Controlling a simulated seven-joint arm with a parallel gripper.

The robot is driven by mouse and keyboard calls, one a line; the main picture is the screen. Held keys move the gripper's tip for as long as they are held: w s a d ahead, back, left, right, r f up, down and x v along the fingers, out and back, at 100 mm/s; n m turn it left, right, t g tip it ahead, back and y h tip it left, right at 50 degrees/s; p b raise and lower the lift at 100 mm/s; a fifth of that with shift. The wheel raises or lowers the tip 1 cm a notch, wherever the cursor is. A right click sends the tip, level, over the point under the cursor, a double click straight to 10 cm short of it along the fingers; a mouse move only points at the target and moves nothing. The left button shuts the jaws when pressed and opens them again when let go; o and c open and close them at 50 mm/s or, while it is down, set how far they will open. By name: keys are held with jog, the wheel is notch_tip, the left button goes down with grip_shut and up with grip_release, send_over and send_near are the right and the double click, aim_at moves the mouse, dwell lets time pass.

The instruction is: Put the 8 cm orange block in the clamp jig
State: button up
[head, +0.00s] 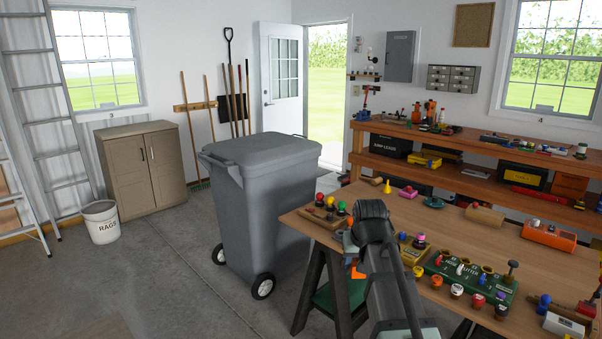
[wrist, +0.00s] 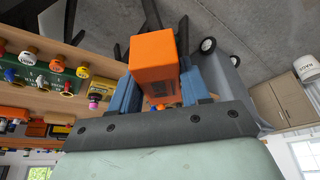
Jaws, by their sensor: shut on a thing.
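The orange block (wrist: 153,62) is between the two blue fingers of my gripper (wrist: 157,85) in the wrist view, and the gripper is shut on it. In the head view my arm hides most of the gripper (head: 352,256). A small part of the orange block (head: 357,273) shows below it, by the near left edge of the wooden table (head: 480,240). I cannot surely pick out the clamp jig. A grey-white fixture (head: 563,324) with a blue knob and a red-handled part beside it stand at the table's near right corner.
A green panel (head: 470,279) with several coloured knobs and a yellow box (head: 413,252) stand right of my arm. A board with coloured knobs (head: 322,215) lies at the left corner. An orange box (head: 548,236) stands further back. A grey wheeled bin (head: 265,190) stands left of the table.

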jog(key=s+f, duration=0.2)
jog(key=f, duration=0.4)
jog(key=s+d+f, duration=0.1)
jog(key=s+f, duration=0.1)
jog(key=f, duration=0.5)
jog(key=shift+s+d, duration=0.3)
